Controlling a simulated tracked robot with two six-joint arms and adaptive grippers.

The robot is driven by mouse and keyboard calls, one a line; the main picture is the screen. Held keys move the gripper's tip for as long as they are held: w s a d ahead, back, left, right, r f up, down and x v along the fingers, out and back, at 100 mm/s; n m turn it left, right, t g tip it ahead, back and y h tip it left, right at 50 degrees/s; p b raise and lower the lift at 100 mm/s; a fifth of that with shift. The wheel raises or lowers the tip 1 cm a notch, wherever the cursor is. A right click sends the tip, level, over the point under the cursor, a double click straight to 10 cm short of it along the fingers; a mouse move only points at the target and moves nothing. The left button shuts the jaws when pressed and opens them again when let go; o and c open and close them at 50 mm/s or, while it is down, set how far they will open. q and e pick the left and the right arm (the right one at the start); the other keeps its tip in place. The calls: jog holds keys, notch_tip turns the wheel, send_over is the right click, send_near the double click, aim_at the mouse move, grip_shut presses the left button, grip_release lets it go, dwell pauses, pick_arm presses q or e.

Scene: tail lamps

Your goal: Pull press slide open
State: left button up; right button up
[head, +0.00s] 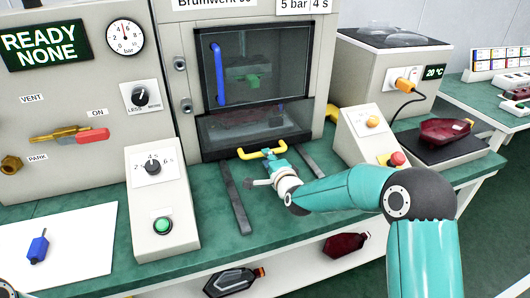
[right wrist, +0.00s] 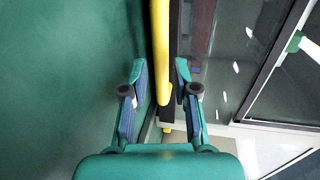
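The press (head: 183,85) has a dark windowed front with a blue upright handle (head: 217,75). The press slide's yellow bar handle (head: 248,155) sits low on the front, just above the green bench. My right gripper (head: 270,165) is at this handle, with its arm coming in from the right. In the right wrist view the yellow handle (right wrist: 160,45) runs between the two fingers of my right gripper (right wrist: 160,88). The fingers are apart, with visible gaps to the bar. How far the slide is out is hard to tell.
Two dark rails (head: 237,200) run forward over the bench from the press. A control box with a green button (head: 163,226) stands left of them, and one with a red button (head: 397,158) right. A blue part (head: 38,247) lies on a white sheet.

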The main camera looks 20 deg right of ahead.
jog(key=shift+x, duration=2.1)
grip_shut()
